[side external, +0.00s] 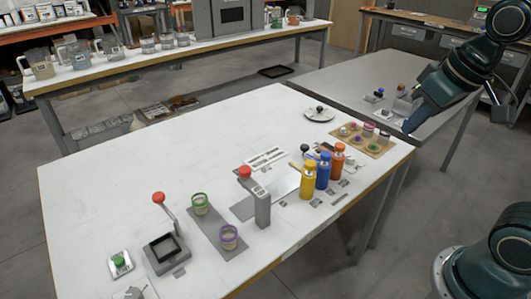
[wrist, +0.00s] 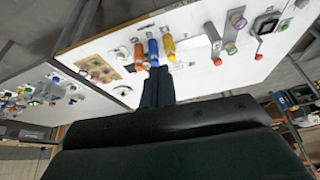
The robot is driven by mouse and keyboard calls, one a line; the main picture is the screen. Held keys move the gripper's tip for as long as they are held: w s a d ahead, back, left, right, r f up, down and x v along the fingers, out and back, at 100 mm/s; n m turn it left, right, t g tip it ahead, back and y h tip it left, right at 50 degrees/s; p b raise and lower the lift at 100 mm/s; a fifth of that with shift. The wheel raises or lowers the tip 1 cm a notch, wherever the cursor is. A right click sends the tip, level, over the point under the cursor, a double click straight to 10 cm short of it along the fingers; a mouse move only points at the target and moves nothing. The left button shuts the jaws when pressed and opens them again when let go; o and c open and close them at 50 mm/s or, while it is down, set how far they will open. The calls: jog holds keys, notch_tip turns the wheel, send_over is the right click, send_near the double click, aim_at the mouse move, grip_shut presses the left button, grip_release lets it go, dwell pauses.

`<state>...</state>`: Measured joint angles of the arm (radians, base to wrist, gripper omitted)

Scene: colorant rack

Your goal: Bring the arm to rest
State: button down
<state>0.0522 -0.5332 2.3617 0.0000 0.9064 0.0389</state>
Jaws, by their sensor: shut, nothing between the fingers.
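My gripper (side external: 407,127) hangs from the raised arm at the right, in the air near the gap between the white table (side external: 120,190) and the grey table (side external: 345,82). Its fingers are together and empty, pointing down and to the left. In the wrist view the dark closed fingers (wrist: 156,88) show in front of the white table. A yellow bottle (side external: 307,181), a blue bottle (side external: 322,172) and an orange bottle (side external: 338,161) stand upright on the white table, apart from my gripper.
A tan tray (side external: 377,153) of small jars sits at the white table's right end, below and left of my gripper.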

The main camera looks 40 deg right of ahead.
jog(key=shift+n+t, duration=0.5)
jog(key=shift+s+a+f, duration=0.2)
jog(key=shift+s, duration=0.6)
jog(key=shift+s+a+f, duration=0.15)
jog(key=shift+s+a, duration=0.05)
jog(key=shift+s, duration=0.65)
jog(key=shift+s+a+f, duration=0.2)
jog(key=shift+s, duration=0.6)
